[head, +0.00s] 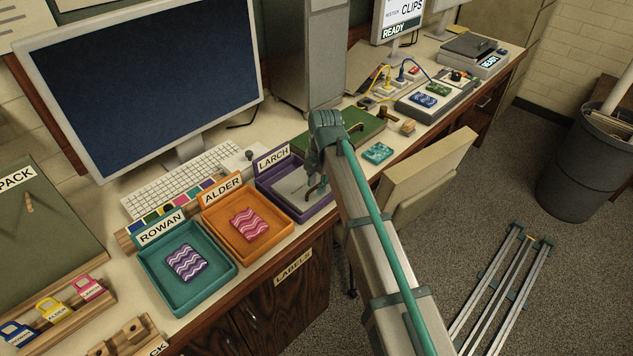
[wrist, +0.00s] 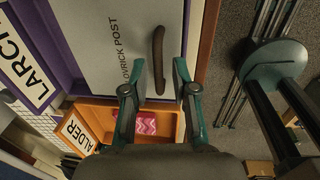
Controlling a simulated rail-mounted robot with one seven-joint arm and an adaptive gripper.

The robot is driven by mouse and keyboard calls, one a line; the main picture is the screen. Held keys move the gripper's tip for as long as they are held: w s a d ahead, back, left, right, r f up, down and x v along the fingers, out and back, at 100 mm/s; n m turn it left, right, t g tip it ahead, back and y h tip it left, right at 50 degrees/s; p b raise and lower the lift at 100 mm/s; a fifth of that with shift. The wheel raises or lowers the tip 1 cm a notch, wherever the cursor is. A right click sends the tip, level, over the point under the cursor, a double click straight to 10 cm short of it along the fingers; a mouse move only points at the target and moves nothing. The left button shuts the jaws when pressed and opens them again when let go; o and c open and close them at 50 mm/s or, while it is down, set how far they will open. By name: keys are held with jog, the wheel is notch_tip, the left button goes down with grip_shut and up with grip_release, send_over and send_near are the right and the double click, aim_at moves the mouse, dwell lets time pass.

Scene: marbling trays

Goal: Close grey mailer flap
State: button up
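The grey mailer (head: 290,187) lies in the purple LARCH tray (head: 264,180). In the wrist view the mailer (wrist: 105,35) fills much of the tray and shows printed lettering ending in "POST". A dark brown, slightly curved strip (wrist: 158,65) lies over the mailer's surface there. My gripper (head: 318,188) is low over the tray's right part. In the wrist view my gripper (wrist: 159,75) is open, with its two fingers on either side of the brown strip. I cannot tell whether they touch it, or how far the flap is raised.
The orange ALDER tray (head: 216,231) holds a pink wavy packet (head: 249,224). The teal ROWAN tray (head: 215,272) holds a purple one (head: 187,263). A keyboard (head: 185,178) and monitor (head: 150,75) stand behind. A teal packet (head: 378,153) lies right of my arm.

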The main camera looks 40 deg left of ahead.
jog(key=shift+r, duration=0.1)
notch_tip(320, 180, up, 12)
jog(key=d, duration=0.1)
jog(key=shift+d, duration=0.2)
dwell(0.5)
jog(key=shift+s, duration=0.1)
